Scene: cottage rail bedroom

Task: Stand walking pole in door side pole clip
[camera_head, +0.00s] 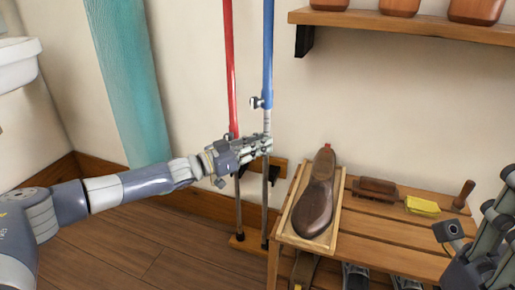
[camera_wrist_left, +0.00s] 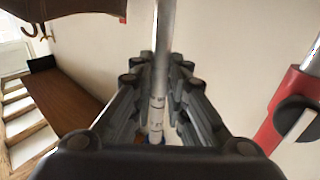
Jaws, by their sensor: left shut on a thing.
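The blue walking pole (camera_head: 268,50) stands upright near the wall, with a grey lower shaft. My left gripper (camera_head: 266,145) is shut on that shaft, just below the blue section. In the left wrist view the grey shaft (camera_wrist_left: 163,45) runs between the fingers. A red pole (camera_head: 229,60) stands to its left; part of it shows in the left wrist view (camera_wrist_left: 285,115). A wooden rail with dark clips (camera_head: 280,166) is on the wall behind, partly hidden by my gripper. I cannot tell whether the blue pole sits in a clip. My right gripper (camera_head: 490,225) is partly in view.
A wooden foot block (camera_head: 237,243) lies on the floor below the poles. A shelf (camera_head: 400,22) juts out above. A teal curtain hangs left.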

